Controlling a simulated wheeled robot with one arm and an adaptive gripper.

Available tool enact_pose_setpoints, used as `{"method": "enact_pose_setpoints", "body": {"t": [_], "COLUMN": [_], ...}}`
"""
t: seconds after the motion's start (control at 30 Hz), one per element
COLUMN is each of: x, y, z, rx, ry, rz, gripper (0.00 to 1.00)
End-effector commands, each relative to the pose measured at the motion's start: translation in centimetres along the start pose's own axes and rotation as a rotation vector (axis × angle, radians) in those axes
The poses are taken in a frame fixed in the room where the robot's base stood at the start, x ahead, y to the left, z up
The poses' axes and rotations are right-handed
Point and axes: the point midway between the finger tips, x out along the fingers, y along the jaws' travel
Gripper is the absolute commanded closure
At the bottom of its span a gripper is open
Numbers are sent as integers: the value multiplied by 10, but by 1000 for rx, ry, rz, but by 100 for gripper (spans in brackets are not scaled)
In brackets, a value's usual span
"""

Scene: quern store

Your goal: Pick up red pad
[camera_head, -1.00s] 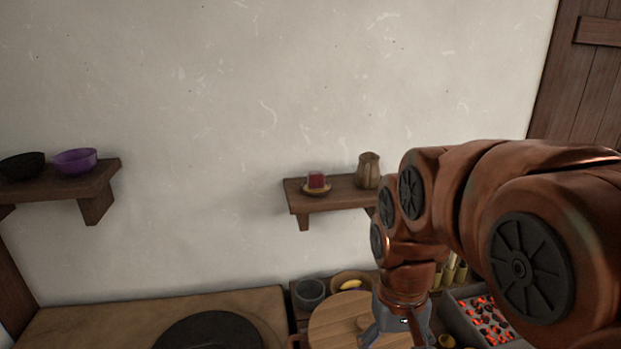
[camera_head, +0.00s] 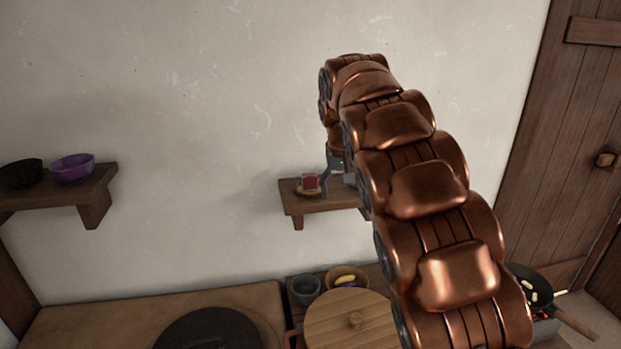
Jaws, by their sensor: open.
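The red pad (camera_head: 310,181) is a small red block on a yellowish dish (camera_head: 300,192). The dish stands on the right wall shelf (camera_head: 325,204). My gripper (camera_head: 328,188) is over this shelf, pointing down, just right of the red pad in the picture. It is open, with one grey finger showing beside the pad. The other finger is largely hidden by my arm. I cannot tell whether the finger touches the pad or the dish.
A left wall shelf (camera_head: 95,190) holds a black bowl (camera_head: 20,173) and a purple bowl (camera_head: 72,168). Below are a grey cup (camera_head: 304,290), a bowl with yellow and purple things (camera_head: 345,280) and a round wooden board (camera_head: 350,322). A black pan (camera_head: 530,284) stands over fire at lower right.

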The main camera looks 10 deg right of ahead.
Motion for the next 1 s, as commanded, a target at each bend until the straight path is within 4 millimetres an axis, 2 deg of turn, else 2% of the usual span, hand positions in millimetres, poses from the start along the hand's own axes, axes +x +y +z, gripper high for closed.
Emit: {"method": "enact_pose_setpoints", "body": {"t": [0.03,0.2,0.5,0.7,0.87,1.0], "x": [-1,2,9,12,14,24], "y": [-3,-18,-46,-58,-62,-63], "z": [-16,-58,-114,-131,-136,-138], "rx": [-9,-37,-90,-113,-119,-119], "ry": [14,58,131,163,172,169], "rz": [-4,-27,-89,-123,-135,-136], "gripper": [21,21,21,21,21,21]}}
